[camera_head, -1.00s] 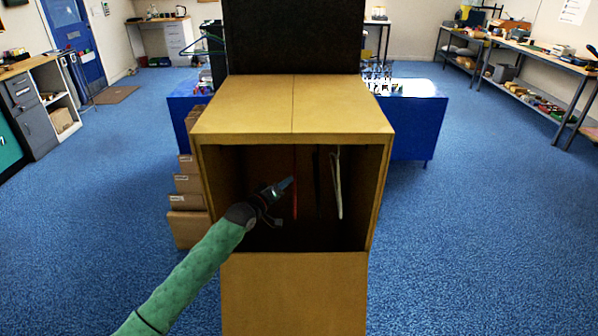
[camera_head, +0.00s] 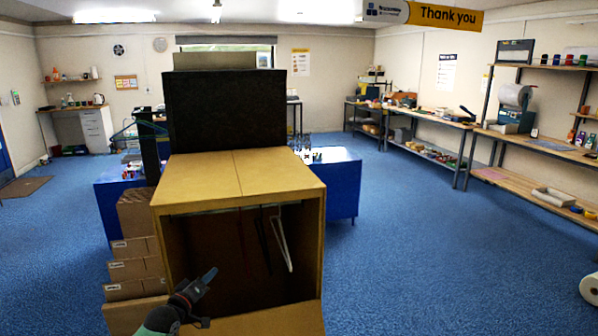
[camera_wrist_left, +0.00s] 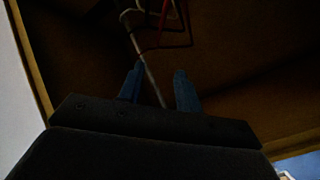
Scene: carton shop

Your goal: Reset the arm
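My left gripper (camera_head: 205,284) is at the lower left of the open front of a tan carton (camera_head: 238,180). In the left wrist view its two blue fingers (camera_wrist_left: 158,88) stand apart with a gap between them, so it is open. A white hanger (camera_head: 281,246) hangs inside the carton, to the right of the gripper and apart from it. A dark reddish hanger (camera_head: 263,243) hangs beside it, hard to make out. Both hangers show beyond the fingers in the left wrist view, where a pale rod passes behind the gap. My right gripper is not in view.
Small boxes (camera_head: 136,262) are stacked left of the carton. A black panel (camera_head: 227,108) rises behind it. A blue-covered table (camera_head: 341,182) stands behind. A teal hanger (camera_head: 137,127) hangs at the back left. Shelving (camera_head: 545,175) lines the right wall; blue floor between is clear.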

